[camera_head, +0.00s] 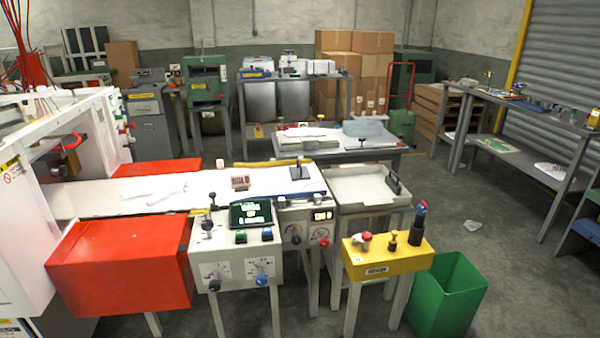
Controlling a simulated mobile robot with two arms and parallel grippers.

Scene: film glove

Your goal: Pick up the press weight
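I cannot tell for certain which thing is the press weight. A flat piece with a dark upright handle (299,172) stands on the white sheet at the right end of the long machine bed (110,198). A small dark reddish block with lettering (240,182) sits on the bed to its left. Another dark handled piece (393,183) is at the right side of the pale tray table (358,188). A further small dark handle (362,141) shows on the table behind. Neither of my grippers is in view.
A red box-shaped cover (122,264), a control panel with gauges (236,256) and a yellow button box (386,257) stand along the front. A green bin (447,296) stands at front right.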

